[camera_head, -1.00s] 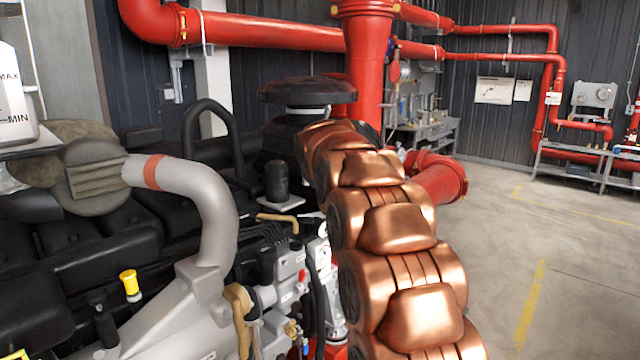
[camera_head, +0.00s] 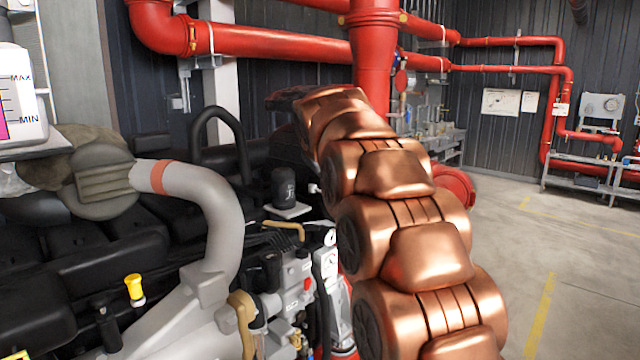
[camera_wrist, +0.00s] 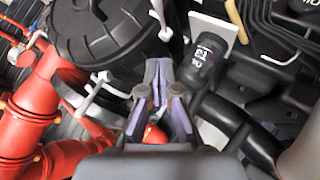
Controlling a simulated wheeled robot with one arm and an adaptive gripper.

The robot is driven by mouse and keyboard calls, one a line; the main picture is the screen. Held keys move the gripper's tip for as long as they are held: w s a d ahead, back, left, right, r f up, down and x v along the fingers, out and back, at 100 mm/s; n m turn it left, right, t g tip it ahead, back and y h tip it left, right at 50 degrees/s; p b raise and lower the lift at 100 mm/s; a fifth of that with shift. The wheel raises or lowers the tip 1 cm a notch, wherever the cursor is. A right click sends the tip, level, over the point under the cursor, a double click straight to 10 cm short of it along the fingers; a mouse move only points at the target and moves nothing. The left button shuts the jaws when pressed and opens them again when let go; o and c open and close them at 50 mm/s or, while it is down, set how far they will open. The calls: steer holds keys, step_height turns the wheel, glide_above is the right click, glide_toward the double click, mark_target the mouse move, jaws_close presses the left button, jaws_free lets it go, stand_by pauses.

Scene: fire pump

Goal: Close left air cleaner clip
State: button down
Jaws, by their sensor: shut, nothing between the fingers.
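The air cleaner (camera_wrist: 105,35) is a round black ribbed housing at the upper left of the wrist view. A pale clip (camera_wrist: 93,92) stands out from its lower rim, left of my gripper. A second pale clip (camera_wrist: 161,18) is at its right side, just beyond the fingertips. Which of them is the left clip I cannot tell. My gripper (camera_wrist: 159,68) has its purple-grey fingers together and empty, near the housing's edge; whether it touches a clip is unclear. In the head view my copper arm hides most of the air cleaner, and the clips do not show.
A black cylinder (camera_wrist: 208,55) on a pale plate is close to the right of my gripper. Red pipes (camera_wrist: 25,115) run at the left of the wrist view. In the head view a grey curved pipe (camera_head: 215,215) crosses the engine, and clear floor (camera_head: 570,260) lies right.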

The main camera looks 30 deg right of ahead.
steer(key=shift+d+b+v, duration=0.2)
steer(key=shift+b+v, duration=0.15)
steer(key=shift+v, duration=1.45)
steer(key=shift+s, duration=0.1)
steer(key=s+a+f+m+g+y, duration=0.1)
steer(key=s+a+f+g, duration=0.2)
steer(key=s+a+f, duration=0.3)
steer(key=s+a+f+m+g+y, duration=0.1)
steer(key=s+a+f+g, duration=0.3)
steer(key=s+f, duration=1.2)
steer(key=s+a+f+m+g+y, duration=0.1)
steer(key=s+a+f+g+y, duration=0.2)
steer(key=s+a+f, duration=0.6)
steer(key=s+f+g, duration=0.1)
steer(key=s+f, duration=0.2)
steer(key=s, duration=1.2)
steer(key=shift+d, duration=0.15)
